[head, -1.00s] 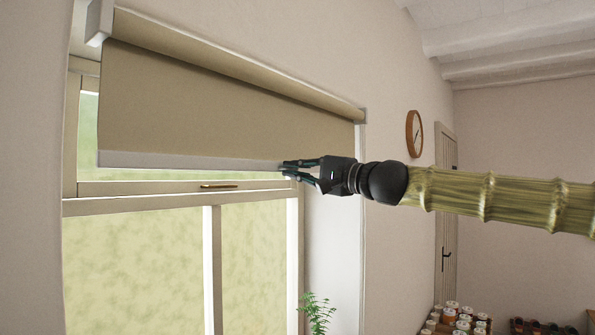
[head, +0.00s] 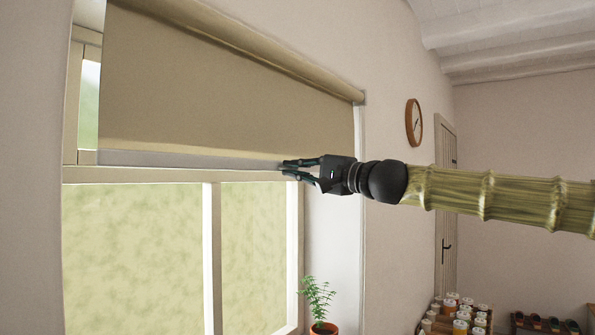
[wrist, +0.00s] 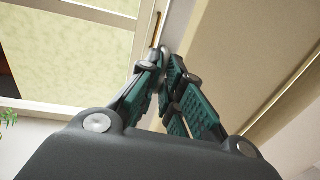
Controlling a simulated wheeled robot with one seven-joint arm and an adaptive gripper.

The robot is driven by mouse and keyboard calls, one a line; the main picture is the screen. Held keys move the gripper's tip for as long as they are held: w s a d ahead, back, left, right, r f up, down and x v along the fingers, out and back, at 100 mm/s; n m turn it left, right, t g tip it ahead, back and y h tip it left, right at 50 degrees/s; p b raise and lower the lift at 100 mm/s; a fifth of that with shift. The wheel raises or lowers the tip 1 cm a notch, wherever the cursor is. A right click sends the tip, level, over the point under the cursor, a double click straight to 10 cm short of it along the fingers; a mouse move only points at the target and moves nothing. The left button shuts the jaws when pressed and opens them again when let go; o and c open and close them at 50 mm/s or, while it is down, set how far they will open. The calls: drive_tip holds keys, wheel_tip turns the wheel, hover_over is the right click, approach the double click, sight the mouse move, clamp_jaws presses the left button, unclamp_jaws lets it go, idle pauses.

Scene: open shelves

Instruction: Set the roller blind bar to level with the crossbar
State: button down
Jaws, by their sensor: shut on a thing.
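The roller blind (head: 230,95) hangs partly down over the window. Its pale bottom bar (head: 185,160) lies just above the window's crossbar (head: 130,175) in the head view, close along its upper edge. My gripper (head: 284,169) is shut on the bar near its right end. In the wrist view, the fingers (wrist: 162,72) come together at the pale edge of the blind (wrist: 250,50). The fingertips hide the gripped part of the bar. A brass handle (wrist: 156,30) shows beyond the fingertips in the wrist view.
A potted plant (head: 318,296) stands below the blind's right end. A wooden clock (head: 414,122) hangs on the wall behind my arm. Jars (head: 460,312) stand low at the right. The space just below my gripper is clear.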

wheel_tip(320, 180, down, 2)
drive_tip(key=shift+f+b, duration=0.15)
drive_tip(key=shift+b, duration=0.7)
drive_tip(key=c, duration=1.6)
unclamp_jaws()
drive_tip(key=shift+d, duration=0.1)
drive_tip(key=v, duration=1.2)
drive_tip(key=shift+f, duration=0.1)
